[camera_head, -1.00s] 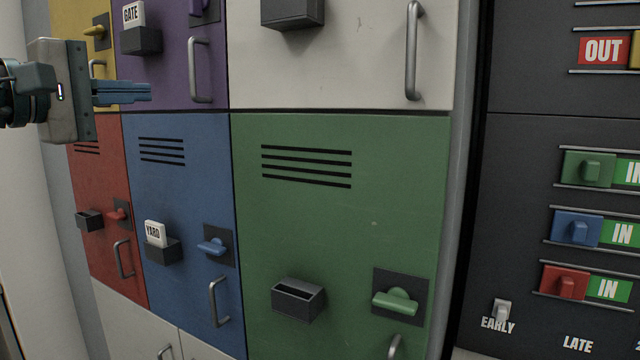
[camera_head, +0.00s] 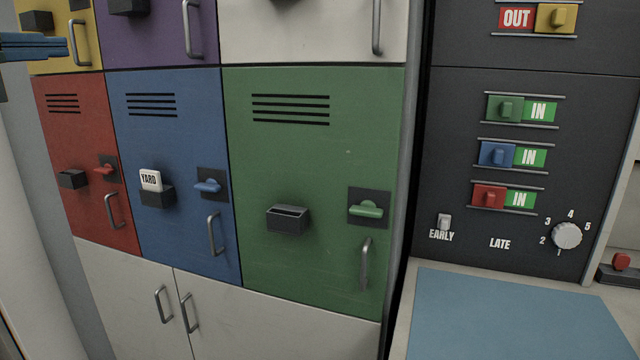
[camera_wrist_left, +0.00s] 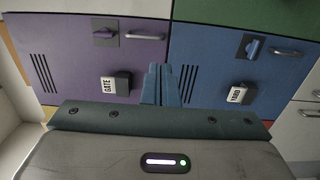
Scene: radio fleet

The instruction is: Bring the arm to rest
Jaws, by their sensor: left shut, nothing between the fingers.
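My left gripper (camera_head: 66,47) shows at the upper left edge of the head view, in front of the yellow and red lockers. Its blue fingers are together and hold nothing. In the left wrist view the shut fingers (camera_wrist_left: 161,84) stand before the purple locker (camera_wrist_left: 95,60) and the blue locker (camera_wrist_left: 215,65), with no contact visible. The rest of the left arm is outside the head view. My right gripper is not in view.
The red locker (camera_head: 85,135), blue locker (camera_head: 170,130) and green locker (camera_head: 300,160) are closed. A YARD card (camera_head: 151,180) sits in the blue locker's holder. A dark panel (camera_head: 460,130) with sliders and a dial (camera_head: 567,235) stands right, above a blue mat (camera_head: 515,315).

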